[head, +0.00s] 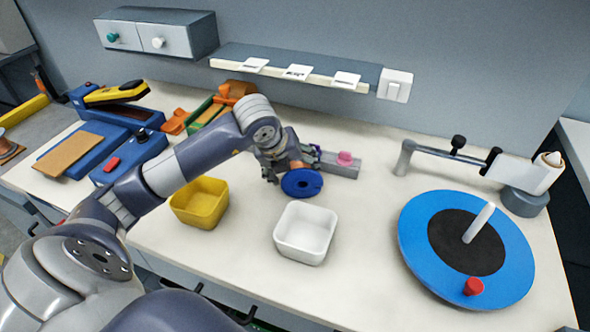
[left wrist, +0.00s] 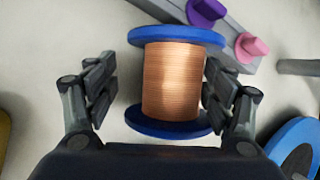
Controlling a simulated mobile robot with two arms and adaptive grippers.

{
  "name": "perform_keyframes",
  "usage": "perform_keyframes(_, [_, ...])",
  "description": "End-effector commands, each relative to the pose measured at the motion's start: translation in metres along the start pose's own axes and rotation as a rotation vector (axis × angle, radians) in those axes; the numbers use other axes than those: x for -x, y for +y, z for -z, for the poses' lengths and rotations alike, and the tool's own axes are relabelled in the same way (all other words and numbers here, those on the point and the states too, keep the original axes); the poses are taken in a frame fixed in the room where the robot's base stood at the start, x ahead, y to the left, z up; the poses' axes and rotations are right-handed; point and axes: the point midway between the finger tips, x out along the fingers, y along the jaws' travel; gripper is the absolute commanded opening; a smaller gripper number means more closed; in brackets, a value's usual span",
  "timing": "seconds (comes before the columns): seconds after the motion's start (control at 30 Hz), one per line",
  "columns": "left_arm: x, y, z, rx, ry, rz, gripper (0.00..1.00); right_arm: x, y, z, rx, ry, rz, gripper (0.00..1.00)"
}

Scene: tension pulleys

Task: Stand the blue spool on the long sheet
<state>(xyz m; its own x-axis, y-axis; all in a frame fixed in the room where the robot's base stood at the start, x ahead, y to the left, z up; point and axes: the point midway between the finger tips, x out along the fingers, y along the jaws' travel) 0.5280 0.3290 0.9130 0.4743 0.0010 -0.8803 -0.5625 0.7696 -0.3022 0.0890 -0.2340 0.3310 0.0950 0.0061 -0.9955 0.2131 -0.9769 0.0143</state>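In the left wrist view the spool (left wrist: 173,82) sits between the two fingers of my left gripper (left wrist: 160,95). The fingers are apart, with a gap at the left finger and the right finger close to the wire. In the head view the arm partly hides the spool and my left gripper (head: 285,170). A brown sheet (head: 70,155) lies on a blue device at the left; I cannot tell if it is the long sheet. My right gripper is not in view.
A grey bar (head: 340,168) with a pink peg and a purple peg is close behind the spool. A yellow bin (head: 200,203) and a white bin (head: 305,233) stand in front. A blue turntable (head: 420,225) is at right. A green and orange device (head: 212,110) is behind the arm.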

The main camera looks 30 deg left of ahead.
Motion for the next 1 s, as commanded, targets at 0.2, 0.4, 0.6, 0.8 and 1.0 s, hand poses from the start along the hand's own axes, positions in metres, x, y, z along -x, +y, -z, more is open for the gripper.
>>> perform_keyframes(0.2, [-0.0152, 0.0003, 0.0008, -0.001, 0.001, -0.001, 0.74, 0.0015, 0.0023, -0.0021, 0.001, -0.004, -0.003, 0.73])
perform_keyframes(0.4, [-0.015, 0.0004, 0.0006, -0.001, 0.001, -0.001, 0.68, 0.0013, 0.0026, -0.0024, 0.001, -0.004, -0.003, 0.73])
perform_keyframes(0.6, [-0.0153, 0.0011, 0.001, -0.001, 0.002, -0.004, 0.22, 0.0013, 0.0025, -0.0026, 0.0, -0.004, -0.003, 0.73])
perform_keyframes(0.8, [-0.0147, 0.0009, 0.0002, -0.001, 0.0, -0.003, 0.0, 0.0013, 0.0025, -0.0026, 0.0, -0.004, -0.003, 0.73])
perform_keyframes(1.0, [-0.0103, -0.0007, -0.0019, -0.001, 0.0, -0.003, 0.0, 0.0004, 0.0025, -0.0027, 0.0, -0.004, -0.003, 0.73])
